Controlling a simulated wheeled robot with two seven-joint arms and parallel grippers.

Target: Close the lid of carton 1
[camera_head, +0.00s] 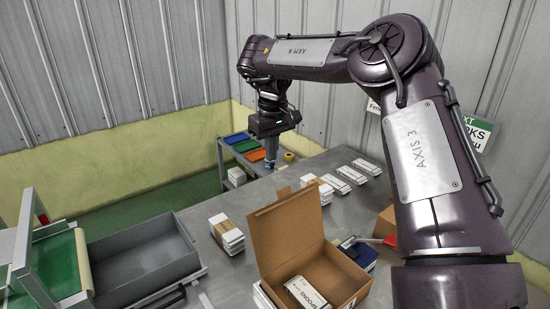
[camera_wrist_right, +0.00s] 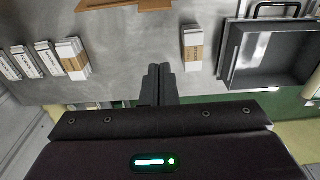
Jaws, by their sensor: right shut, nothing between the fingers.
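An open brown cardboard carton (camera_head: 348,284) stands at the front of the grey table in the head view. Its lid (camera_head: 285,231) is raised and leans back on the far-left side. A white pack marked with "SPOONS" (camera_head: 306,292) lies inside it. I cannot read any number on the carton. My right gripper (camera_head: 271,160) is shut and empty, pointing down well behind the raised lid, apart from it. In the right wrist view the closed fingers (camera_wrist_right: 158,84) show, with a brown cardboard edge (camera_wrist_right: 125,6) at the top. My left gripper is not in view.
A banded stack of white packs (camera_head: 226,234) stands left of the carton, and a grey tray (camera_head: 140,262) lies further left. Several white packs (camera_head: 350,175) lie in a row at the back. A blue item (camera_head: 359,252) is right of the carton. Bare table lies behind the lid.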

